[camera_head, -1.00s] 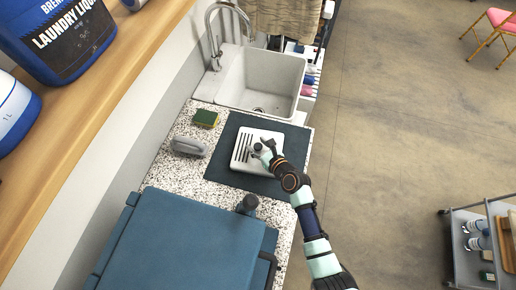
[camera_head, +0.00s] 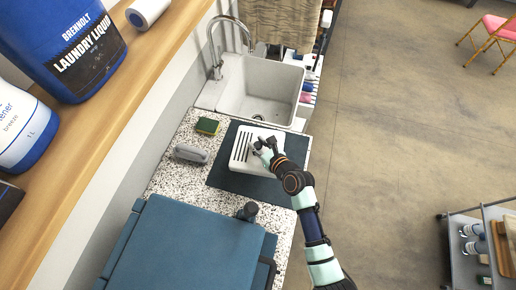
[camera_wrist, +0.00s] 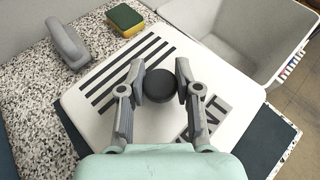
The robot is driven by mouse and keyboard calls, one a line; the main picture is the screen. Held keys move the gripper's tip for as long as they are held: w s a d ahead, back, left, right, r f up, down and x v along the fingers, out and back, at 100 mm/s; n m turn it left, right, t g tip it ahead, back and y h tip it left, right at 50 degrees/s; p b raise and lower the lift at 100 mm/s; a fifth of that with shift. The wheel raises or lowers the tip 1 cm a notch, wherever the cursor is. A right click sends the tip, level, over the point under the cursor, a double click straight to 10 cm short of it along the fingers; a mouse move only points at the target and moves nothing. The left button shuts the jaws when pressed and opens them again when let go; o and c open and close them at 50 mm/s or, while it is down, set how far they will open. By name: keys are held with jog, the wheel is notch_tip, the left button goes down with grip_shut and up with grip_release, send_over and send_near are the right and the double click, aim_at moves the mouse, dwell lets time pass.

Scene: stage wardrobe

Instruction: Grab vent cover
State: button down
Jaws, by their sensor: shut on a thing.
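My gripper (camera_head: 262,148) is over the plate. In the wrist view my gripper (camera_wrist: 160,88) has one finger on each side of the knob and is shut on it.
A green and yellow sponge (camera_head: 208,125) and a grey handled tool (camera_head: 191,153) lie left of the mat. The sink (camera_head: 262,85) is behind it. A blue case (camera_head: 190,245) stands in front. A shelf with bottles is at the left.

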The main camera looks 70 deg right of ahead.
aim_at(257, 145)
notch_tip(257, 145, up, 13)
jog(key=p, duration=0.2)
jog(key=shift+f, duration=0.2)
